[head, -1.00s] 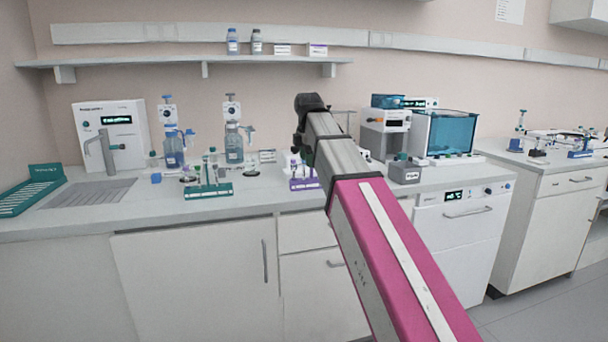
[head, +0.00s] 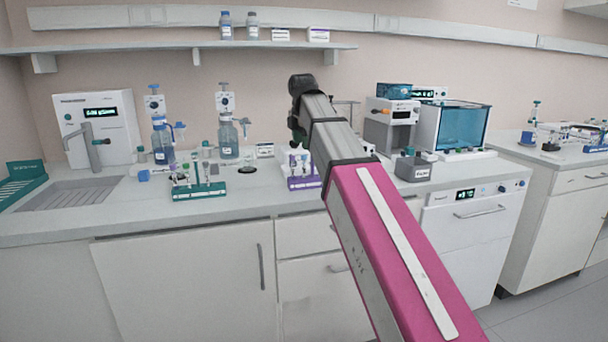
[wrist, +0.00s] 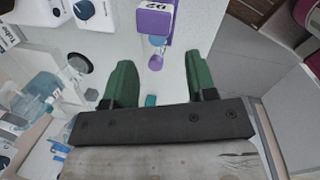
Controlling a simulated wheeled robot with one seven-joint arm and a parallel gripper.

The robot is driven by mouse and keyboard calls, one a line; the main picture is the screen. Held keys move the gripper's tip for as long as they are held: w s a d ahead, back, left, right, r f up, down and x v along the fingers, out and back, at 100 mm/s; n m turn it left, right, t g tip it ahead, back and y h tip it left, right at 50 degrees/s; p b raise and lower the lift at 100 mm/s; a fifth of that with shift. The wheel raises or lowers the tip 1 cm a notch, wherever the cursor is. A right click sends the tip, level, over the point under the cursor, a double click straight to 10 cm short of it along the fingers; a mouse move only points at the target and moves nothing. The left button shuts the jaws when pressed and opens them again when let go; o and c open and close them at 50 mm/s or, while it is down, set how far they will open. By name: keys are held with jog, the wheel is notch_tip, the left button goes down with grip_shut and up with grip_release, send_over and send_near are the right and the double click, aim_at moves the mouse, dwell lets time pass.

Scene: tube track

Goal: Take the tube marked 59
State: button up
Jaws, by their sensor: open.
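No tube with a readable 59 shows; the markings are too small. In the head view, a teal rack (head: 199,191) with several tubes stands on the counter left of centre. A purple rack (head: 303,183) with tubes stands right of it, partly behind my arm. In the wrist view, my gripper (wrist: 160,78) has its two green fingers wide apart with nothing clasped between them. A purple block with a white label (wrist: 153,22) lies beyond the fingertips, with a small blue-capped item (wrist: 157,41) beside it. My gripper's fingers cannot be made out in the head view.
On the counter (head: 100,212) are bottles on stands (head: 228,140), a white instrument (head: 100,125), a sink (head: 72,193), a grey box (head: 413,170) and a teal-windowed device (head: 460,127). A shelf (head: 180,46) runs along the wall above.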

send_over(304, 173)
jog(key=shift+w+f, duration=0.15)
jog(key=shift+f, duration=1.25)
jog(key=shift+w+f, duration=0.1)
jog(key=shift+f, duration=1.25)
jog(key=c, duration=0.8)
